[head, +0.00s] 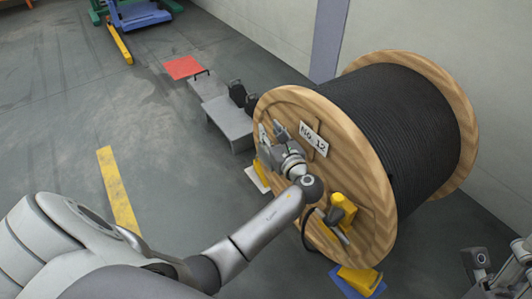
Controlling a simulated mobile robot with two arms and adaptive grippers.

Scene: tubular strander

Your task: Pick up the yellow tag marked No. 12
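A pale, whitish tag (313,139) marked "No. 12" sits on the wooden flange of a large cable reel, tilted, near the flange's upper part. It looks white rather than yellow here. My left gripper (271,131) is just left of the tag, in front of the flange. Its two fingers stand apart, with nothing seen between them. I cannot tell whether it touches the flange. Part of my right arm and gripper (480,260) shows at the lower right edge, away from the reel; its fingers are not clear.
The wooden reel (362,165) holds black cable. A yellow object (342,208) sits low on its face. A yellow chock (360,279) lies at its base. The floor to the left is open, with a yellow stripe (119,190).

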